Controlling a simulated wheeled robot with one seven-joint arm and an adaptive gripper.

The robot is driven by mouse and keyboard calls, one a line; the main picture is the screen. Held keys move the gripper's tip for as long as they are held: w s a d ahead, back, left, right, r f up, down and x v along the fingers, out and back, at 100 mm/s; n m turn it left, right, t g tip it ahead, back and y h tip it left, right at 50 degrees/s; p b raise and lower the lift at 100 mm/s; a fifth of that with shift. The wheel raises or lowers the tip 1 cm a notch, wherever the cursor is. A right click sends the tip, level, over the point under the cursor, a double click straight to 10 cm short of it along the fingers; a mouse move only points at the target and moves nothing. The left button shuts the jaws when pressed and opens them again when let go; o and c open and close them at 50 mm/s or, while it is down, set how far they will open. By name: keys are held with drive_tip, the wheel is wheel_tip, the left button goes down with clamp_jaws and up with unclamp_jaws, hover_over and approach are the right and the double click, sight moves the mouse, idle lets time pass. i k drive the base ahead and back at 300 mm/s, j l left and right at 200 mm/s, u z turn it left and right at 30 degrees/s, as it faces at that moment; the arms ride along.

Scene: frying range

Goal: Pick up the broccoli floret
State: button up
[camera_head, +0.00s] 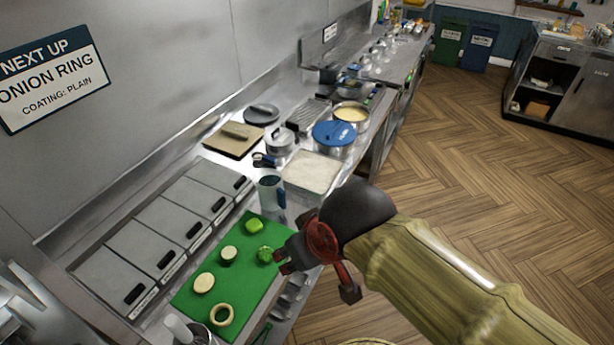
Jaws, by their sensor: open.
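The broccoli floret (265,255) appears to be the small dark green piece near the right edge of the green cutting board (242,292). My gripper (281,262) is open, with its fingertips just to the right of the floret and pointing at it. I cannot tell from this view whether a finger touches it or how high the fingers are above the board. My red and black gripper body and arm come in from the right and hide part of the counter edge.
Also on the board are a bright green piece (254,226), a dark-rimmed slice (228,256), a pale slice (204,283) and an onion ring (222,314). A grey-blue jug (271,192) stands behind the board. Lidded bins (146,247) line the left. Open floor lies right.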

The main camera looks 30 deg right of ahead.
sight(264, 255)
drive_tip(key=l+u, duration=0.1)
drive_tip(key=u, duration=0.6)
drive_tip(key=i+l+u, duration=0.1)
drive_tip(key=l+u, duration=0.35)
drive_tip(key=l, duration=0.35)
drive_tip(key=l+u, duration=0.5)
drive_tip(key=l, duration=0.7)
drive_tip(key=k+l, duration=0.15)
drive_tip(key=l, duration=0.25)
